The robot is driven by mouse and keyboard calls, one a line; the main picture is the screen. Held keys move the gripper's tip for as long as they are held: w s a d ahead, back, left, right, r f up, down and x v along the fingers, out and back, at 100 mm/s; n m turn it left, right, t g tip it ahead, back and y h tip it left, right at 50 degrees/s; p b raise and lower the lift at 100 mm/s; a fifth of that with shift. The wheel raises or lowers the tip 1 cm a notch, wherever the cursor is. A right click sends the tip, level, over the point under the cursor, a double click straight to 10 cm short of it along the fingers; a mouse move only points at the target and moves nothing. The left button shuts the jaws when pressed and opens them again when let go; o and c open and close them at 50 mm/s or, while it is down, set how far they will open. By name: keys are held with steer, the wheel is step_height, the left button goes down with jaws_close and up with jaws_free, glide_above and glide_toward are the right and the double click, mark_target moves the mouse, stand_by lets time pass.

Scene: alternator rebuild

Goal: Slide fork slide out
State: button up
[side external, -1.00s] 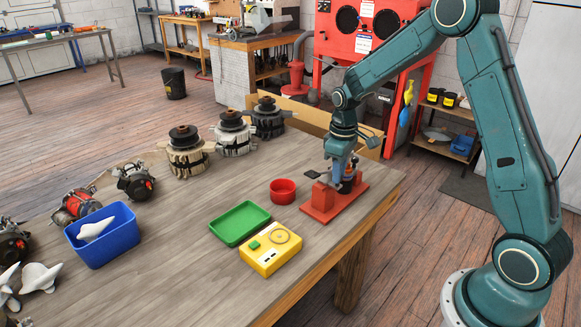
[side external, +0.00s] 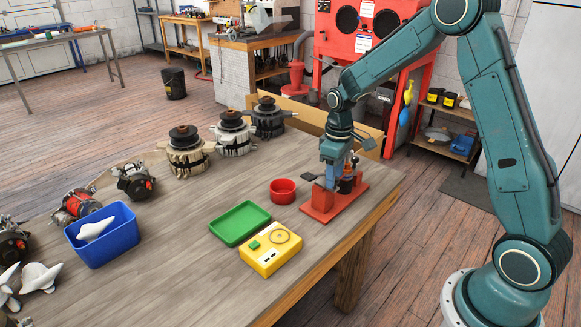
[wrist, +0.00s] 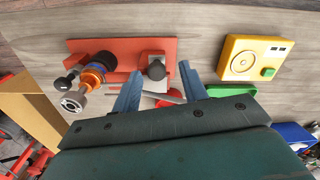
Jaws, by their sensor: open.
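The red fixture (side external: 322,213) stands near the right end of the wooden bench, and its base also shows in the wrist view (wrist: 110,46). A cylindrical part with orange, blue and metal sections (wrist: 92,78) sits at its left there. A thin grey flat piece (wrist: 168,95), possibly the fork slide, shows between my fingers beside a dark-capped block (wrist: 156,68). A dark flat tab (side external: 309,177) sticks out left of the fixture in the side view. My gripper (wrist: 158,84) is open, its blue fingers on either side of the block and flat piece. Contact cannot be told.
A red round dish (side external: 283,191), a green tray (side external: 240,224) and a yellow box (side external: 271,250) lie left of the fixture. A blue bin (side external: 103,240) and several alternators (side external: 186,155) stand farther left. The bench edge is close on the right.

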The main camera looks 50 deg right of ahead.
step_height(320, 180, up, 14)
steer(key=shift+f, duration=0.2)
stand_by(0.4)
steer(key=s+a+r+m+t, duration=0.1)
steer(key=s+a+r, duration=0.25)
steer(key=s, duration=0.25)
steer(key=s+a+r+t, duration=0.2)
steer(key=s+a+r, duration=0.15)
steer(key=s, duration=0.25)
steer(key=s+a+f+m+t, duration=0.1)
steer(key=s+a+t, duration=0.1)
steer(key=s, duration=1.1)
steer(key=shift+a+f+m+t, duration=0.15)
steer(key=shift+a+m+t, duration=0.15)
steer(key=shift+a, duration=0.5)
